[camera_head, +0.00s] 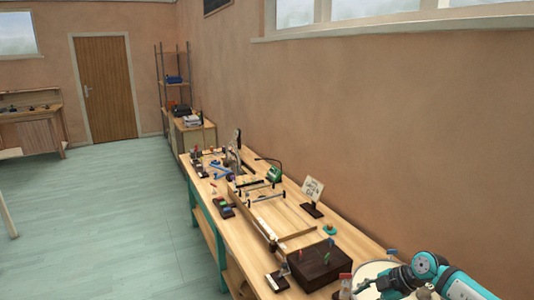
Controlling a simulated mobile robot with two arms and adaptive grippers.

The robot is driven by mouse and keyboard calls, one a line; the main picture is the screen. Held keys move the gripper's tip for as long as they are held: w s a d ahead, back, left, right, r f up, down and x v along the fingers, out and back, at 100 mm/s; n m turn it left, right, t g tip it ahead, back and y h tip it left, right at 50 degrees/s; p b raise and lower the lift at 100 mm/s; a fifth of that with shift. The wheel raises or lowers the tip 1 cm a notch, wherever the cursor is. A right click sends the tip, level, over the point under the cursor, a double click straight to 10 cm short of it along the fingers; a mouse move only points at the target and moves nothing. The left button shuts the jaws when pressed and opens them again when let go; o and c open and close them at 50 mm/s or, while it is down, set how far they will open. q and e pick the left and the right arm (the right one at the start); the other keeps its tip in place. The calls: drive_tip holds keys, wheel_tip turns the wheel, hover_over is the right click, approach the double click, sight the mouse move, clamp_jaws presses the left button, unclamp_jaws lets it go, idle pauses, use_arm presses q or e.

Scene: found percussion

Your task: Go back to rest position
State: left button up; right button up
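My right arm, teal and white, comes in at the bottom right corner. Its dark gripper (362,288) is over or beside a pale round object (372,268) at the near end of the wooden workbench (303,226). The fingers are too small and too close to the frame's edge to tell whether they are open or hold anything. A small red and white item (345,287) stands just left of the gripper; I cannot tell whether they touch. My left gripper is not in view.
A dark brown box (320,264) lies left of my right gripper. A small sign (313,190) stands near the wall. Wooden frames, a green tool (274,174) and small items crowd the bench further back. The teal floor (100,220) to the left is open.

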drive_tip(key=s+a+r+m+t+y, duration=0.1)
drive_tip(key=a+r+m+t+y, duration=0.25)
drive_tip(key=a, duration=0.55)
drive_tip(key=s+a+r+m+t+y, duration=0.1)
drive_tip(key=s+a+r+t+y, duration=0.1)
drive_tip(key=a+r+t, duration=0.6)
drive_tip(key=s+d+f+m+g+h, duration=0.2)
drive_tip(key=s+d+f+m+h, duration=0.85)
drive_tip(key=m+h, duration=0.25)
drive_tip(key=s+d+f+g+y, duration=0.1)
drive_tip(key=s+f+g, duration=0.3)
drive_tip(key=s, duration=0.8)
drive_tip(key=s+f+g, duration=0.2)
drive_tip(key=s+g, duration=0.4)
drive_tip(key=s, duration=0.5)
drive_tip(key=s+f+g+b, duration=0.1)
drive_tip(key=s+f+b, duration=0.1)
drive_tip(key=f, duration=1.4)
drive_tip(key=s+f+g+b, duration=0.1)
drive_tip(key=s+f+b, duration=0.1)
drive_tip(key=f, duration=1.5)
drive_tip(key=s+d+f+b, duration=0.2)
drive_tip(key=s+d+f, duration=0.1)
drive_tip(key=s+f, duration=1.2)
drive_tip(key=shift+f, duration=0.55)
